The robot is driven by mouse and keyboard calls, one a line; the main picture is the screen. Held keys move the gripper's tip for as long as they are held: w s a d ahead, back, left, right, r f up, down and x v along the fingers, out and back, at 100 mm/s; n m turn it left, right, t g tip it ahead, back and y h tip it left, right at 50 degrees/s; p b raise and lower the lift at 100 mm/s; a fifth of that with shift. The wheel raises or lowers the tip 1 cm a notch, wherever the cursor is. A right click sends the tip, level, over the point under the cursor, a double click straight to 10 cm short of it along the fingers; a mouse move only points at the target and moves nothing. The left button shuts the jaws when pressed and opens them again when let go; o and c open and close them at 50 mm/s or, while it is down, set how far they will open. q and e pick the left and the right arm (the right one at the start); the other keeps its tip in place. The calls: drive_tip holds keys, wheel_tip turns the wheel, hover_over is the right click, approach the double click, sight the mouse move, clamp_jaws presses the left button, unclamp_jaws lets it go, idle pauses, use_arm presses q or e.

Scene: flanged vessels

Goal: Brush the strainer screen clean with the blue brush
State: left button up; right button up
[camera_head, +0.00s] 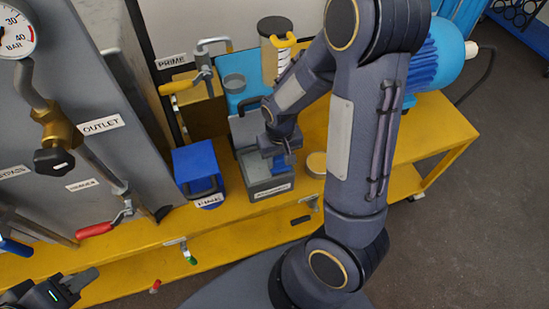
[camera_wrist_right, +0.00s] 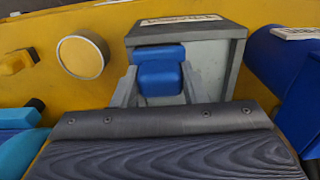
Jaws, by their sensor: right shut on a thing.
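My right gripper (camera_head: 282,160) is shut on the blue brush (camera_wrist_right: 160,78), whose blue block shows between the two grey fingers in the right wrist view. The gripper points down into the open top of a grey labelled box (camera_head: 268,188), which also shows in the right wrist view (camera_wrist_right: 212,58). The brush's bristles are hidden. I cannot make out the strainer screen, so I cannot tell whether the brush touches it. My left gripper (camera_head: 80,282) is at the lower left corner, away from the box; its jaw opening is unclear.
A blue labelled bin (camera_head: 197,172) stands left of the grey box. A round yellow-topped disc (camera_head: 317,163) lies right of it. The yellow bench (camera_head: 422,130) has free room at right.

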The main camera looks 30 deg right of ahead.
drive_tip(key=shift+w, duration=0.1)
drive_tip(key=shift+w+d, duration=0.15)
drive_tip(key=shift+w, duration=0.7)
drive_tip(key=shift+w+d, duration=0.1)
drive_tip(key=shift+w, duration=0.75)
drive_tip(key=shift+w+a+f, duration=0.1)
drive_tip(key=shift+w+a, duration=0.1)
drive_tip(key=shift+a, duration=1.25)
drive_tip(key=shift+w+a, duration=0.2)
drive_tip(key=shift+a, duration=0.55)
drive_tip(key=shift+w+a, duration=0.15)
drive_tip(key=shift+a, duration=0.6)
drive_tip(key=shift+d, duration=0.1)
